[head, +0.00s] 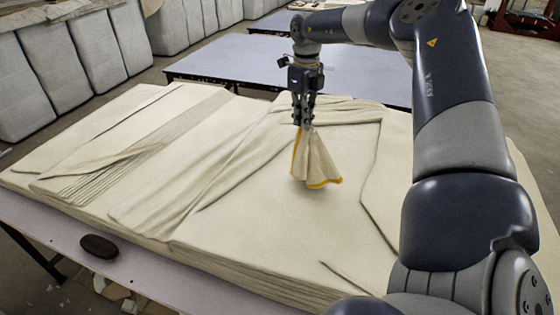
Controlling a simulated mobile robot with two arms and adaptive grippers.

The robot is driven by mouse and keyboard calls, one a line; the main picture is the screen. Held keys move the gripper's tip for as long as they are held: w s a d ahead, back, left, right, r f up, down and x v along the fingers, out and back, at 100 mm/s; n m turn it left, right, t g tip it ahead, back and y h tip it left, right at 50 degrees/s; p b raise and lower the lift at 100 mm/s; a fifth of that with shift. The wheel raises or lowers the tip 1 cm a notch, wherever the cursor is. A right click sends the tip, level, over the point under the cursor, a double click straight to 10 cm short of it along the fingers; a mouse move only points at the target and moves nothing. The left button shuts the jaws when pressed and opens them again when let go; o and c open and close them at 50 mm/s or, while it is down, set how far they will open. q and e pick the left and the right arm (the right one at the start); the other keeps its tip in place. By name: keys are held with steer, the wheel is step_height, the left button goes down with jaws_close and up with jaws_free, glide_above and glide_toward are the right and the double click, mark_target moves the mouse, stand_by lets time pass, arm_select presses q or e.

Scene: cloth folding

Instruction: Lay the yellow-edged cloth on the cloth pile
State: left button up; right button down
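My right gripper (304,122) points down over the cloth pile and is shut on the yellow-edged cloth (316,160). The cloth is cream with a yellow border. It hangs bunched from the fingertips and fans out toward its lower edge. Its lower edge is close to the top of the cloth pile (270,210); I cannot tell whether it touches. The pile is a broad, low stack of cream sheets with folds and creases on top. My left gripper is not in view.
The pile covers most of a pale table (45,222). A dark oval object (99,246) lies on the table's front edge at the left. Another pale table (240,68) stands behind. Large wrapped bales (60,68) line the back left. The pile's top around the cloth is clear.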

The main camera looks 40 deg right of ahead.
steer(key=s+a+f+b, duration=0.3)
steer(key=a+f+b, duration=0.1)
steer(key=a+f, duration=0.3)
steer(key=s+a+f+b, duration=0.4)
steer(key=a+f, duration=0.3)
steer(key=a, duration=0.3)
steer(key=s+a+f+b, duration=0.3)
steer(key=a+f+b, duration=0.1)
steer(key=a+f, duration=0.4)
steer(key=shift+s+a, duration=0.15)
steer(key=shift+a, duration=0.65)
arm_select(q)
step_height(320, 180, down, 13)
arm_select(e)
steer(key=shift+r, duration=0.1)
steer(key=c, duration=1.4)
jaws_free()
